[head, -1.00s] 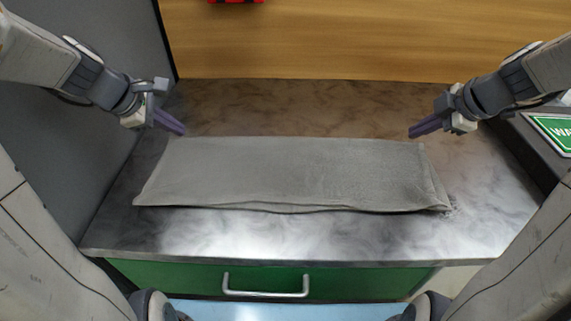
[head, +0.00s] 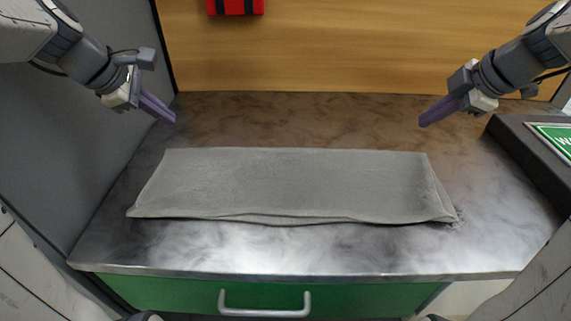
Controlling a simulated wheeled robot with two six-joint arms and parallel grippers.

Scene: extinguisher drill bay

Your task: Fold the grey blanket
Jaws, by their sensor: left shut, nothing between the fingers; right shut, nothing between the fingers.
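The grey blanket (head: 290,187) lies on the countertop as a long, wide strip, folded over itself, with layered edges showing along its front. Its right end is a little uneven, with a ragged lower corner. My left gripper (head: 172,117) is shut and empty, above and behind the blanket's back left corner, apart from it. My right gripper (head: 424,122) is shut and empty, above and behind the back right corner, also apart from the cloth.
The marbled grey countertop (head: 330,249) is clear around the blanket. A green drawer with a metal handle (head: 264,309) is below its front edge. A wooden panel (head: 350,50) stands behind, with a red item (head: 234,6) on it. A green sign (head: 555,137) lies at the right, and a grey wall (head: 80,140) stands left.

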